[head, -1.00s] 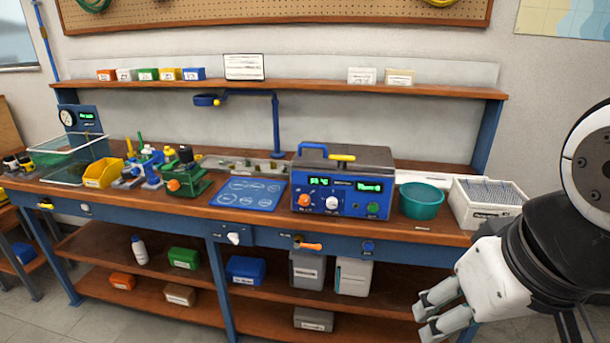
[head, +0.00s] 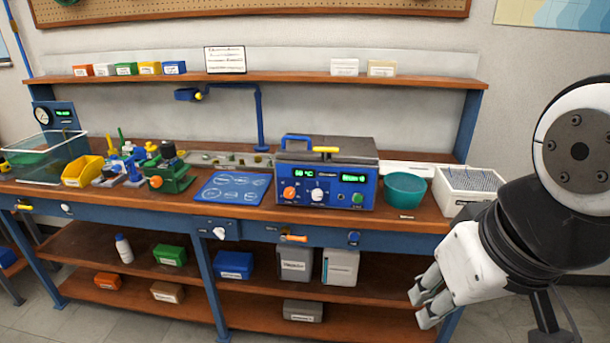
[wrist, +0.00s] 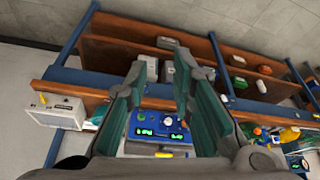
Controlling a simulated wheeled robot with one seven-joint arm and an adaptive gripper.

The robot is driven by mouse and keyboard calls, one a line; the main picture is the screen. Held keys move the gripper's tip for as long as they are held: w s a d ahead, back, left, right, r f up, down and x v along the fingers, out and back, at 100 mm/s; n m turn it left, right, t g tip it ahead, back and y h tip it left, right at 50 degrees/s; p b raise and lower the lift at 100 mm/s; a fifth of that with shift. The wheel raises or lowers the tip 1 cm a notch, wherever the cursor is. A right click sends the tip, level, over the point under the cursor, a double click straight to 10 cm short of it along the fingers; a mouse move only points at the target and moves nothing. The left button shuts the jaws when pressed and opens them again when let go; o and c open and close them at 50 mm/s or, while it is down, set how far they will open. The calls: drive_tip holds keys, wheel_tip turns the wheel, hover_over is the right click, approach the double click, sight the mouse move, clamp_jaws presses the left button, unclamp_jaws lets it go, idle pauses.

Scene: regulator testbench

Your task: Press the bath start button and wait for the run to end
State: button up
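The bath (head: 267,176) is a blue box with a grey lid, a yellow-handled latch and a blue handle on top, standing on the bench. Its front has two lit green displays, an orange knob (head: 290,193), a white knob (head: 318,194) and a green button (head: 357,198) at lower right. The displays are too small to read surely. My gripper (head: 426,307) is in front of the bench, lower and to the right of the bath, touching nothing. In the wrist view, the fingers (wrist: 160,75) are spread and empty, with the bath front (wrist: 160,124) beyond them.
A teal bowl (head: 404,190) and a white bin (head: 468,188) stand right of the bath. A blue mat (head: 232,188) and a green fixture (head: 172,178) lie left. An orange handle (head: 293,238) sticks out from the bench's front rail.

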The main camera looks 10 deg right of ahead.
clamp_jaws()
idle(0.3)
idle(0.7)
